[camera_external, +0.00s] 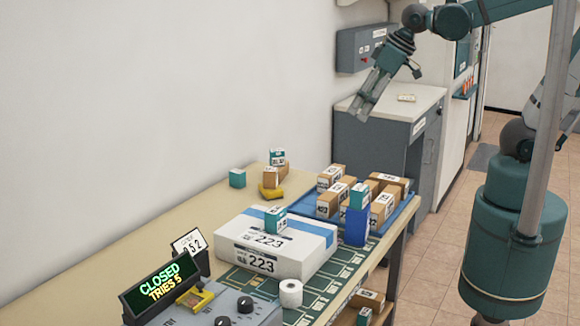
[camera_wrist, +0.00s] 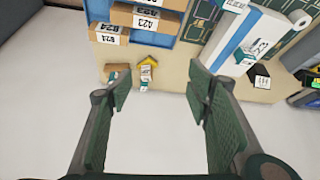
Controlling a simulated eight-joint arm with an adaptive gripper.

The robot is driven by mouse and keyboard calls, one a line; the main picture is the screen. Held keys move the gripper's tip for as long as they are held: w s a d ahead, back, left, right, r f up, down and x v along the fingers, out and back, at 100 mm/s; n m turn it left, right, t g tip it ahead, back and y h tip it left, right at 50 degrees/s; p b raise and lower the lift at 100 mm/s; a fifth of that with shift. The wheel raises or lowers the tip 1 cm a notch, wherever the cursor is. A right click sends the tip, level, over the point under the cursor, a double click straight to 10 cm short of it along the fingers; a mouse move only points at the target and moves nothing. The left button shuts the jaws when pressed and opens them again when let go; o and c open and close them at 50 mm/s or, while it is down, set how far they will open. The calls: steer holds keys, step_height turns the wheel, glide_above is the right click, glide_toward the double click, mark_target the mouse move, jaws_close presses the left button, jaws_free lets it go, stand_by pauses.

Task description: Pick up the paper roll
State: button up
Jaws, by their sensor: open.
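The paper roll (camera_external: 290,293) is a small white cylinder with a dark hole in its top. It stands upright on the green-marked mat in the external view, in front of the large white box and beside the grey console. My gripper (camera_external: 362,108) hangs high above the far part of the counter, well away from the roll. It also shows in the wrist view (camera_wrist: 158,86), with its fingers apart and nothing between them.
The white box (camera_external: 265,244) carries a small teal box. A blue tray (camera_external: 405,212) of brown parcels lies behind it. A yellow item (camera_external: 271,192) and small boxes lie near the wall. The console (camera_external: 225,308) and a lit sign (camera_external: 161,284) stand at the front left.

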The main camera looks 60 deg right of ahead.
steer(key=w+a+f+n+g, duration=0.1)
steer(key=w+a+f, duration=0.1)
steer(key=a, duration=0.5)
steer(key=w+a+f+n+g, duration=0.1)
steer(key=w+a+f, duration=0.1)
steer(key=a, duration=0.5)
steer(key=n+g+h+b, duration=0.1)
steer(key=n+g+b, duration=0.2)
steer(key=n, duration=0.3)
glide_above(291, 286)
steer(key=f, duration=2)
steer(key=shift+w+d, duration=0.2)
steer(key=shift+s+a+f, duration=0.2)
steer(key=shift+a+f, duration=0.05)
steer(key=shift+f, duration=0.1)
steer(key=shift+f, duration=1.25)
steer(key=shift+f, duration=0.1)
